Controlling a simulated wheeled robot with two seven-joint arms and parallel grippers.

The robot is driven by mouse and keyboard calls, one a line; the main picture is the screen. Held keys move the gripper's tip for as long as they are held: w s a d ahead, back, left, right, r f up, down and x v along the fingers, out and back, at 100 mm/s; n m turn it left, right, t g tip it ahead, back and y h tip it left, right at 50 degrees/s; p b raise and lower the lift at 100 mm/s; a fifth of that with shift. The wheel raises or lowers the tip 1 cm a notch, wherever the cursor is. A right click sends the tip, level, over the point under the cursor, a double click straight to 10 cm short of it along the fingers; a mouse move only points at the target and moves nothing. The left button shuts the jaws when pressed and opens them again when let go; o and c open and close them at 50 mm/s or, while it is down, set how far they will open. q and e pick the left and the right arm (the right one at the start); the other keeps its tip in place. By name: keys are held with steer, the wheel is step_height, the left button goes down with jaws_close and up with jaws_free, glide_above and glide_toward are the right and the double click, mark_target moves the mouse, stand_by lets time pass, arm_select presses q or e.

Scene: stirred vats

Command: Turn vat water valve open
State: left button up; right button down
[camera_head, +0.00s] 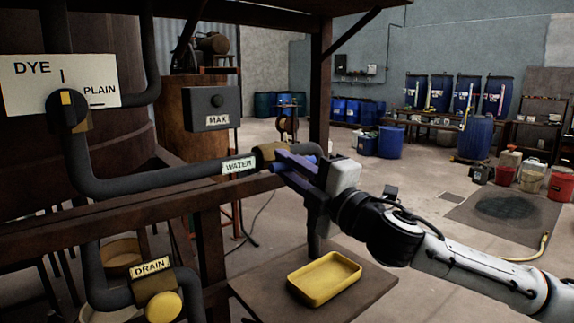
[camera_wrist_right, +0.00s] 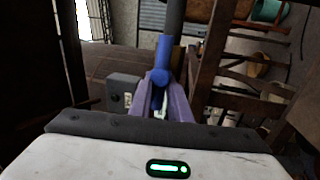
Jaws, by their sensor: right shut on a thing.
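The water valve (camera_head: 268,151) is a brass body on the dark pipe, beside a white label (camera_head: 239,165) reading WATER. My right gripper (camera_head: 296,166) reaches in from the right and is at this valve. In the right wrist view the valve's blue handle (camera_wrist_right: 161,72) lies between the two purple fingers of my right gripper (camera_wrist_right: 162,100), which is shut on it. The fingers hide part of the handle, so its exact angle is hard to tell in the head view. My left gripper is not in view.
A DYE/PLAIN selector (camera_head: 67,108) and a MAX box (camera_head: 212,108) are at the left. A yellow DRAIN knob (camera_head: 163,307) sits low. A rusty rail (camera_head: 130,208) runs below the pipe. A yellow tray (camera_head: 325,278) lies on a low table. Blue barrels (camera_head: 476,138) stand far back.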

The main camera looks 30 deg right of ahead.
steer(key=shift+d+r+n, duration=0.1)
steer(key=shift+r+n, duration=0.1)
steer(key=shift+n, duration=0.2)
steer(key=c, duration=1.7)
jaws_free()
steer(key=shift+f, duration=0.1)
steer(key=shift+s+f, duration=0.1)
